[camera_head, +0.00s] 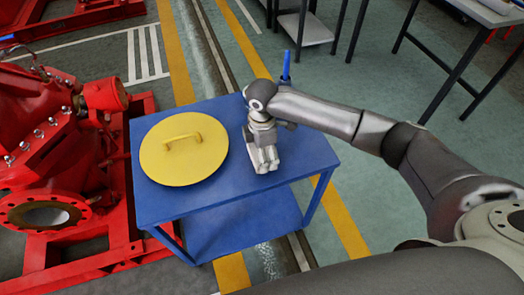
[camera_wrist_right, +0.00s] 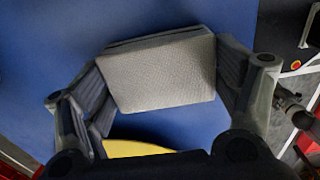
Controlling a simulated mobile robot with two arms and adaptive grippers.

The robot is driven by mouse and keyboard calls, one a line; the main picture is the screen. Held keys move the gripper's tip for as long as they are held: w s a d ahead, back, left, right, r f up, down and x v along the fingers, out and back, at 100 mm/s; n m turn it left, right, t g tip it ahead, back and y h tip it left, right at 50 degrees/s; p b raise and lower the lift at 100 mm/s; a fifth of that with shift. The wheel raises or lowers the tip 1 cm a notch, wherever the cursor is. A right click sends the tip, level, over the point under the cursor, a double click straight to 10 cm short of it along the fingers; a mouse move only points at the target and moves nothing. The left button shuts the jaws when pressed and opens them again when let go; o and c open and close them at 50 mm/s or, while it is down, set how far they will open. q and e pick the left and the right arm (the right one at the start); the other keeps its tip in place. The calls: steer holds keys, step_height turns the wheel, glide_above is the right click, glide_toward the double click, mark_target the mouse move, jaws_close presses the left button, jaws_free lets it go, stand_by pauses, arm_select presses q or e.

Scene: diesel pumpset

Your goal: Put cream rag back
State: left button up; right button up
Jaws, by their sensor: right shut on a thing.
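The cream rag (camera_wrist_right: 160,75) is a folded, woven-looking block, seen between the two dark finger pads of my right gripper (camera_wrist_right: 162,82) in the right wrist view. The gripper is shut on it, with a pad against each side. In the head view my right gripper (camera_head: 262,150) points down over the right half of the blue table (camera_head: 230,200), right of the yellow lid. The rag is hard to separate from the fingers there. I cannot tell whether the rag touches the tabletop. My left gripper is not in view.
A round yellow lid (camera_head: 205,162) with a handle lies on the table's left part. A blue upright object (camera_head: 286,66) shows behind my right wrist. Red pump machinery (camera_head: 50,150) stands left of the table. The tabletop's right front part is clear.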

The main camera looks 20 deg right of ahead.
steer(key=shift+f, duration=0.1)
steer(key=o, duration=0.8)
step_height(320, 180, up, 12)
steer(key=shift+r, duration=0.15)
stand_by(0.4)
